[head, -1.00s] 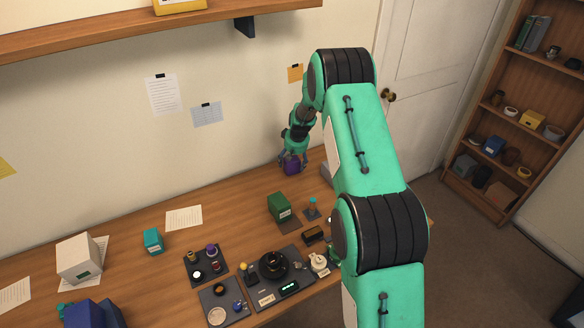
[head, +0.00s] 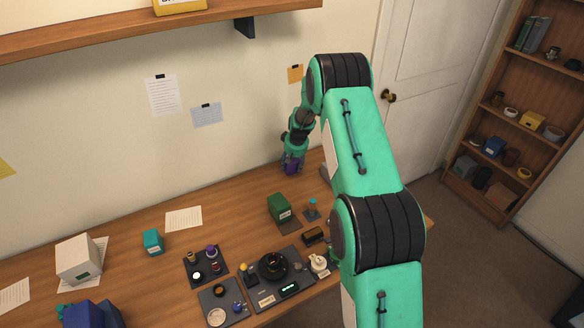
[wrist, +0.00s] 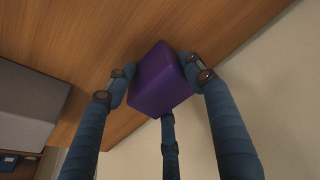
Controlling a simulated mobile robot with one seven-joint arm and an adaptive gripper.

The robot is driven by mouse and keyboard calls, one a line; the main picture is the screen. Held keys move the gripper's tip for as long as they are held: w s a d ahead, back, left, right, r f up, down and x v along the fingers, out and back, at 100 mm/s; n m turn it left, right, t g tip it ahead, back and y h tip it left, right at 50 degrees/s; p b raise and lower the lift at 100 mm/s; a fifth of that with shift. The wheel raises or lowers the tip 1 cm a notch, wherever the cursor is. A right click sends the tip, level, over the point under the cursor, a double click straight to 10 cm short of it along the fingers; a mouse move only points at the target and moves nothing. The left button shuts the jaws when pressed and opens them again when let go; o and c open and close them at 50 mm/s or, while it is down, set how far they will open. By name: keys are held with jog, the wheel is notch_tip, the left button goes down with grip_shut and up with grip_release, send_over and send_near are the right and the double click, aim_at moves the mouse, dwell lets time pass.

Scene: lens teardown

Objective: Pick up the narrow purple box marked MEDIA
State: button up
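The purple box (wrist: 162,80) is between my gripper's fingers in the wrist view, close to the wooden desk top. No MEDIA marking shows on the faces I see. My gripper (wrist: 160,86) has blue fingers on the left, right and below the box. Their tips lie against its sides, so it looks shut on the box. In the head view the purple box (head: 292,169) is small and partly hidden by the fingers of my gripper (head: 292,165), near the back edge of the desk by the wall. I cannot tell whether it rests on the desk.
A grey block (wrist: 28,95) stands to the left in the wrist view. In the head view a green box (head: 279,208), a teal box (head: 153,242), a white box (head: 78,258) and dark trays (head: 206,279) with small parts lie on the desk. The wall is close behind my gripper.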

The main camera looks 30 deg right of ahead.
jog(key=shift+c, duration=1.3)
jog(key=shift+r, duration=0.5)
jog(key=c, duration=0.3)
jog(key=v, duration=0.2)
jog(key=shift+w+r+p, duration=0.1)
jog(key=shift+r+p, duration=0.25)
jog(key=shift+p, duration=0.05)
grip_shut()
jog(key=s+a, duration=0.2)
jog(key=s, duration=0.5)
jog(key=s+a+r+p, duration=0.1)
jog(key=s+a, duration=0.2)
jog(key=s, duration=0.4)
jog(key=shift+s, duration=0.4)
jog(key=shift+d+r, duration=0.1)
jog(key=shift+r, duration=0.05)
